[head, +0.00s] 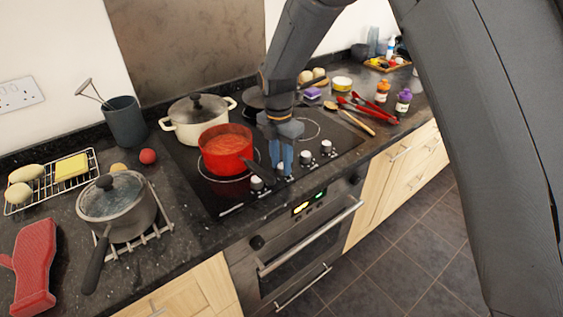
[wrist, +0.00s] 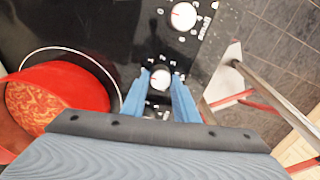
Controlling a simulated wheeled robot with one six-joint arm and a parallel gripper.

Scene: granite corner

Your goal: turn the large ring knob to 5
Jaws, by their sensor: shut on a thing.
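My gripper (head: 281,172) points down over the row of hob knobs in the head view. Its two blue fingers are shut on a white-topped knob (wrist: 160,79), one finger on each side, in the wrist view (wrist: 160,84). Other knobs stand free: one at the left end (head: 256,184) and two to the right (head: 305,159) (head: 326,147). I cannot make out their ring symbols.
A red pot (head: 226,150) of orange-red food stands close left of my gripper, its dark handle reaching towards the knobs. A cream lidded pot (head: 198,122) is behind it. The oven handle (head: 312,237) runs below the hob's front edge. Red tongs and a spoon lie right.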

